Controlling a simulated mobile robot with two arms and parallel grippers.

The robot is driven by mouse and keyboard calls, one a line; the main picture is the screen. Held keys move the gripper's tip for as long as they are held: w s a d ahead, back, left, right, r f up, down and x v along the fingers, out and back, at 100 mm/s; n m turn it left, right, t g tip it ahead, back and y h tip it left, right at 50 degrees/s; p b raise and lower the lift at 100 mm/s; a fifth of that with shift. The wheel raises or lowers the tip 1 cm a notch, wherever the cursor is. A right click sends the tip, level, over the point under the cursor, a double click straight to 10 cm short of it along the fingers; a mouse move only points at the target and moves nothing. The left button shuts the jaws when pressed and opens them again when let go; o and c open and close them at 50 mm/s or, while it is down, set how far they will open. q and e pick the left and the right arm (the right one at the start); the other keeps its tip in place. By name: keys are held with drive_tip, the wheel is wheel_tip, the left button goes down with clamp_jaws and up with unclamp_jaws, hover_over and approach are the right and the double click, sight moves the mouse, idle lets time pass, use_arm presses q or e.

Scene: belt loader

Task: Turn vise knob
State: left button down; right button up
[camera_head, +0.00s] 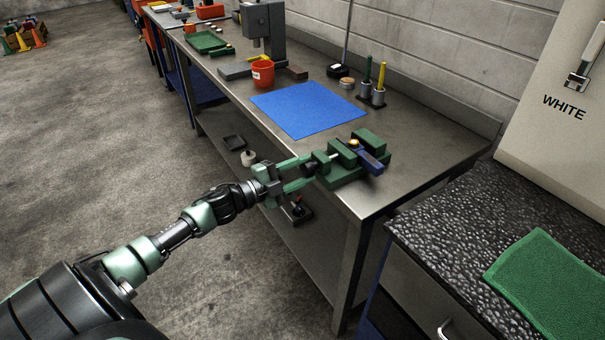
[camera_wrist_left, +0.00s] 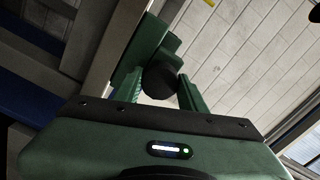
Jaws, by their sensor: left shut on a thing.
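A green vise (camera_head: 345,172) sits at the near corner of the metal workbench, with a blue piece (camera_head: 368,158) and a small brass-coloured part on it. Its dark round knob (camera_wrist_left: 160,79) shows in the left wrist view between my fingers; in the head view the knob (camera_head: 309,168) is partly hidden. My left gripper (camera_head: 308,173) reaches in from the left, level with the vise's front, its two green fingers on either side of the knob and shut on it. The fingers also show in the left wrist view (camera_wrist_left: 160,92). My right gripper is in neither view.
A blue mat (camera_head: 308,109) lies on the workbench (camera_head: 415,138) behind the vise. A red cup (camera_head: 263,73), pen holders (camera_head: 372,93) and a grey press (camera_head: 262,30) stand farther back. A dark speckled counter with a green cloth (camera_head: 548,280) is at right.

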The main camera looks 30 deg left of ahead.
use_arm(q)
drive_tip(key=m+b, duration=0.2)
drive_tip(key=m, duration=0.2)
drive_tip(key=shift+f+m, duration=0.15)
drive_tip(key=shift+m, duration=0.15)
drive_tip(key=shift+m+b, duration=0.95)
drive_tip(key=shift+m, duration=0.95)
drive_tip(key=c, duration=0.8)
unclamp_jaws()
drive_tip(key=shift+s+a, duration=0.2)
drive_tip(key=shift+s, duration=0.35)
drive_tip(key=b+v, duration=0.1)
drive_tip(key=v, duration=0.5)
drive_tip(key=shift+s+a, duration=0.1)
drive_tip(key=shift+s, duration=0.25)
